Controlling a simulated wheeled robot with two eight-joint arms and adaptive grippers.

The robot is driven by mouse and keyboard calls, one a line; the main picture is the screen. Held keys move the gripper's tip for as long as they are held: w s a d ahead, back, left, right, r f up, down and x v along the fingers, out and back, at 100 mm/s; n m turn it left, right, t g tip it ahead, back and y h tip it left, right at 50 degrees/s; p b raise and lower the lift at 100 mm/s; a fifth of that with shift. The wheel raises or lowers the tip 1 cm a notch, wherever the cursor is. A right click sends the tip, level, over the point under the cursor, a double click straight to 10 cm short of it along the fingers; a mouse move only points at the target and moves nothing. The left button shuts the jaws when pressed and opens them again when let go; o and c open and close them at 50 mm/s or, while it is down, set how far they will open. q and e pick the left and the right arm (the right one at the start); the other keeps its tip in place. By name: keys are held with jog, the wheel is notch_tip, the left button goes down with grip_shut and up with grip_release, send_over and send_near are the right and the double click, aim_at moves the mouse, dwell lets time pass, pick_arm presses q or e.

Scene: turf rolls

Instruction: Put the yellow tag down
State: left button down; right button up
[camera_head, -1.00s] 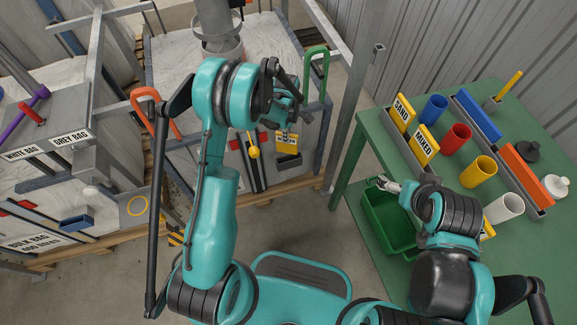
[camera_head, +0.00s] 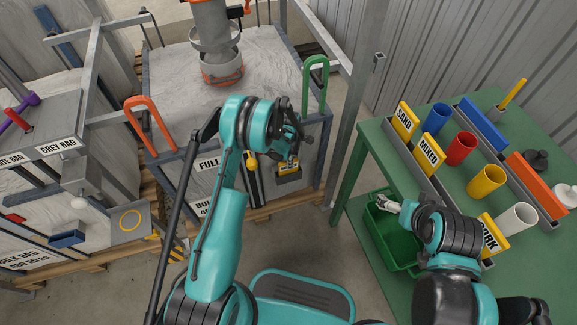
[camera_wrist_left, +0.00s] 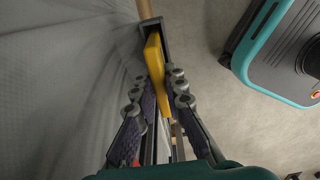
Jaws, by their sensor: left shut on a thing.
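The yellow tag (camera_head: 288,168) is in my left gripper (camera_head: 291,158), at the front of the bulk bag stand. Its lower edge is at a small dark holder (camera_head: 290,179); I cannot tell how deep it sits. In the left wrist view the tag (camera_wrist_left: 154,62) stands edge-on, gripped between the fingers of my left gripper (camera_wrist_left: 160,98), with its far end at a dark frame. The fingers and wrist partly cover the tag in the head view. My right gripper (camera_head: 386,204) is over the green bin (camera_head: 380,233); its opening is too small to judge.
A green handle (camera_head: 315,80) and an orange handle (camera_head: 150,118) rise from the stand near my left arm. A yellow knob (camera_head: 251,162) is left of the tag. The green table (camera_head: 380,150) at right holds coloured cups and yellow signs.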

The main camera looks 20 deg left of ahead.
pick_arm(q)
jog(key=shift+f, duration=0.5)
pick_arm(e)
jog(key=shift+f, duration=0.2)
pick_arm(q)
jog(key=shift+f, duration=0.15)
jog(key=c, duration=1.6)
grip_release()
